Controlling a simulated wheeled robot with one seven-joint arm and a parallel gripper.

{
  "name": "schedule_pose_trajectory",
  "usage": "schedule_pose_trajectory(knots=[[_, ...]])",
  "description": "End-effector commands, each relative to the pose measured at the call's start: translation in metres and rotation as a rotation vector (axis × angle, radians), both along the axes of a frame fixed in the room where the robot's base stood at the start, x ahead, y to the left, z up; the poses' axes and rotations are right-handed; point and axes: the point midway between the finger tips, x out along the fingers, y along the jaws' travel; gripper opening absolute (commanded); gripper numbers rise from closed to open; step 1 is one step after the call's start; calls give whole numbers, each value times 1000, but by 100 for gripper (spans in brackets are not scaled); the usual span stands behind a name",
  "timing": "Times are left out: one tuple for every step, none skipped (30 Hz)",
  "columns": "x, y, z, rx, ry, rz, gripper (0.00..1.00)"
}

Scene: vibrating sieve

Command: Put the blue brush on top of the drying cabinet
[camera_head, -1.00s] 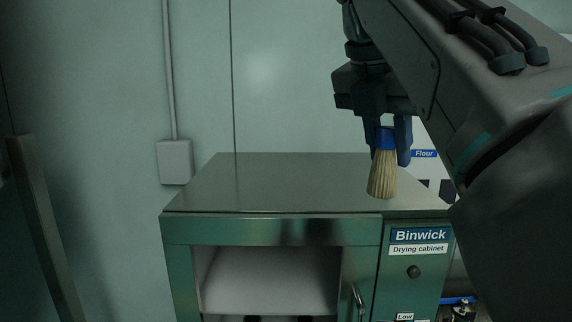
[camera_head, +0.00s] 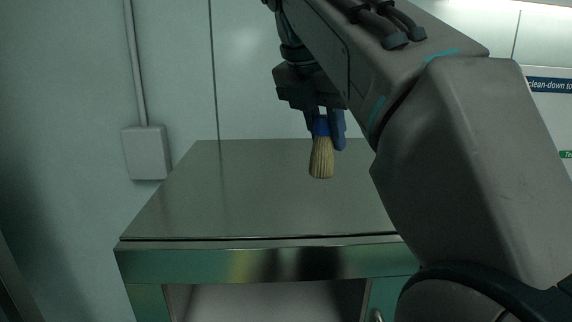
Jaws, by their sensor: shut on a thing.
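The blue brush (camera_head: 321,156) has a blue handle and pale bristles that point down. My gripper (camera_head: 326,125) is shut on its blue part. In the picture the brush lies in front of the rear part of the drying cabinet's top (camera_head: 240,200). I cannot tell how far the bristles are above that surface. The cabinet top is flat, grey metal and bare where it shows. My arm hides its right end.
The cabinet's open front (camera_head: 270,303) shows below the top's front edge. A grey wall box (camera_head: 146,152) with a conduit is on the wall at left. My arm fills the right side. The left and middle of the top are clear.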

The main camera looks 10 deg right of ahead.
Motion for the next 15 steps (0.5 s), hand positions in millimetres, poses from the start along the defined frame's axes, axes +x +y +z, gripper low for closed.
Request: schedule_pose_trajectory(knots=[[10,7,-7,-1,5,3,1],[16,10,-10,-1,5,3,1],[23,14,-15,-1,5,3,1],[27,17,-18,0,4,2,1],[31,20,-21,0,4,2,1],[36,23,-24,0,2,2,1],[39,25,-26,0,1,2,1],[41,26,-28,1,1,1,1],[43,27,-30,0,0,1,1],[44,28,-31,0,0,1,1],[45,29,-32,0,0,0,1],[45,29,-34,0,0,0,1],[45,29,-37,0,0,0,1],[45,29,-40,0,0,-1,1],[45,29,-45,0,2,-1,1]])
